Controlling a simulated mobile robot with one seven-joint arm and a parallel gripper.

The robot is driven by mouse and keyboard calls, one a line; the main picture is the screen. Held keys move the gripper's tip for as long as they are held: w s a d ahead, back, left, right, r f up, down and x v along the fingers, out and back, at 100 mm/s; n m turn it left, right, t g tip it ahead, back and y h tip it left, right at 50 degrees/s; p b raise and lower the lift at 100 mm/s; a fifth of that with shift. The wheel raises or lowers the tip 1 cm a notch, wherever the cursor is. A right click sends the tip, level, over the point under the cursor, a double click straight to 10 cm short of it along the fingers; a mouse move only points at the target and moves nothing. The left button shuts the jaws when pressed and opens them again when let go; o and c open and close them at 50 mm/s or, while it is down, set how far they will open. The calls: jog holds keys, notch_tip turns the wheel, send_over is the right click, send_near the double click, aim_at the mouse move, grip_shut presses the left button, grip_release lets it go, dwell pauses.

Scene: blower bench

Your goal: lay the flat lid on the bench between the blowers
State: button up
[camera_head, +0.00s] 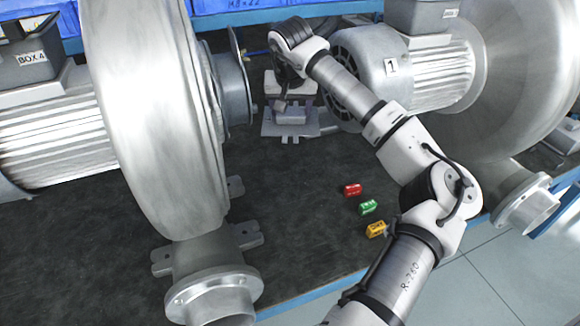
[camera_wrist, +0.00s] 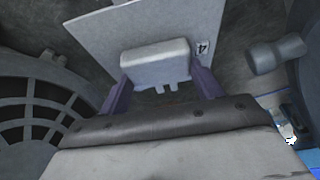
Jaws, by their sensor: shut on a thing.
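The flat lid (camera_head: 271,129) is a grey plate with a raised block handle and sits low over the bench (camera_head: 290,190), between the two blowers. In the wrist view the lid (camera_wrist: 110,35) bears a label "4". My gripper (camera_head: 290,102) is shut on the lid's handle (camera_wrist: 155,62); its purple fingers are at both ends of the handle in the wrist view (camera_wrist: 160,78). Whether the lid touches the bench or hangs just above it I cannot tell. The left blower (camera_head: 150,110) and the right blower (camera_head: 520,80) stand either side.
Small red (camera_head: 352,189), green (camera_head: 367,207) and yellow (camera_head: 376,229) blocks lie on the bench front. A box marked "BOX 4" (camera_head: 30,65) is on the left blower's motor. The dark bench middle is clear. My arm passes close to the right blower's motor (camera_head: 440,75).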

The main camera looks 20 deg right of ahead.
notch_tip(320, 180, down, 18)
jog(key=p, duration=0.4)
jog(key=shift+s+f, duration=0.1)
jog(key=shift+f, duration=0.35)
jog(key=shift+f, duration=0.2)
jog(key=o, duration=1.1)
jog(key=shift+c, duration=0.2)
jog(key=shift+r, duration=0.1)
jog(key=shift+r, duration=0.2)
jog(key=b+v, duration=0.2)
jog(key=v, duration=0.9)
jog(key=shift+s+r+b, duration=0.2)
jog(key=shift+r+b, duration=0.15)
jog(key=shift+b, duration=0.05)
